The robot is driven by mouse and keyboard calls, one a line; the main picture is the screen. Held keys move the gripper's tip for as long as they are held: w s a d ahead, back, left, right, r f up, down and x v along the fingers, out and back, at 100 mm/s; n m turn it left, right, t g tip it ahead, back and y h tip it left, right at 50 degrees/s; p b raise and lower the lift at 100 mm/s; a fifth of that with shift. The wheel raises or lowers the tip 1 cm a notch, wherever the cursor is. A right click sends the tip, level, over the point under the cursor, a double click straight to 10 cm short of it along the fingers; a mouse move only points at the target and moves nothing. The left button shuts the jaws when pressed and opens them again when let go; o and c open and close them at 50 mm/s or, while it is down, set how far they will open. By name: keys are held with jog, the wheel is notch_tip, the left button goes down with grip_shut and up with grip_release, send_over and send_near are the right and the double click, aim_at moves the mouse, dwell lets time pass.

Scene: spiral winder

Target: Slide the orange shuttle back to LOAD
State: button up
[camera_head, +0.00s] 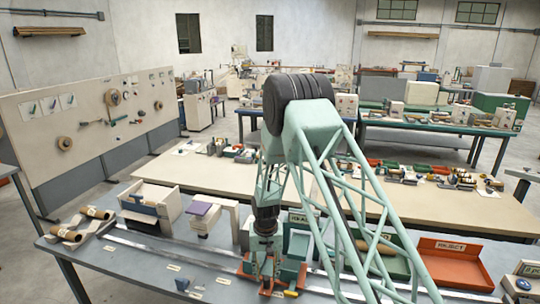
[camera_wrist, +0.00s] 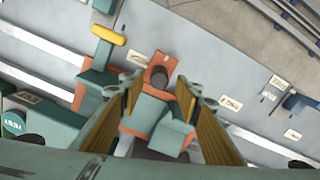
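The orange shuttle (camera_head: 249,268) sits on the pale rails of the front bench in the head view, with teal blocks on it. In the wrist view the orange shuttle (camera_wrist: 131,136) lies below my gripper, with a dark round knob (camera_wrist: 159,76) at its far end. My gripper (camera_wrist: 158,90) is open, its two fingers on either side of the shuttle's middle, with gaps visible near the knob. In the head view my gripper (camera_head: 267,258) points down over the shuttle and hides part of it. I cannot tell whether the fingers touch it. No label readable as LOAD shows.
A yellow-topped lever (camera_wrist: 108,33) stands beside the shuttle. A small purple-topped stand (camera_head: 203,210) and an open box (camera_head: 150,205) are to the left. An orange REJECT tray (camera_head: 455,264) is at the right. The rail (camera_head: 165,245) left of the shuttle looks clear.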

jog(key=s+d+r+t+b, duration=0.1)
jog(key=s+d+r+b, duration=0.15)
jog(key=r, duration=0.75)
jog(key=s+d+r+b, duration=0.2)
jog(key=d+r, duration=0.2)
jog(key=r, duration=0.6)
jog(key=s+d+r+t+b, duration=0.1)
jog(key=s+d+r+b, duration=0.45)
jog(key=s+r, duration=0.75)
jog(key=s+d+r+b, duration=0.1)
jog(key=s+d+r, duration=0.2)
jog(key=s, duration=0.3)
jog(key=s+d+r+t+b, duration=0.1)
jog(key=s+d+r, duration=0.1)
jog(key=s, duration=0.3)
jog(key=s+d+r+b, duration=0.1)
jog(key=s+d+r, duration=0.2)
jog(key=s, duration=0.3)
jog(key=s+d+f+b, duration=0.1)
jog(key=s+b, duration=0.1)
jog(key=s, duration=0.7)
jog(key=s+d+f+t+b, duration=0.1)
jog(key=s+b, duration=0.1)
jog(key=s, duration=0.8)
jog(key=shift+d+f+m, duration=0.3)
jog(key=shift+d, duration=0.1)
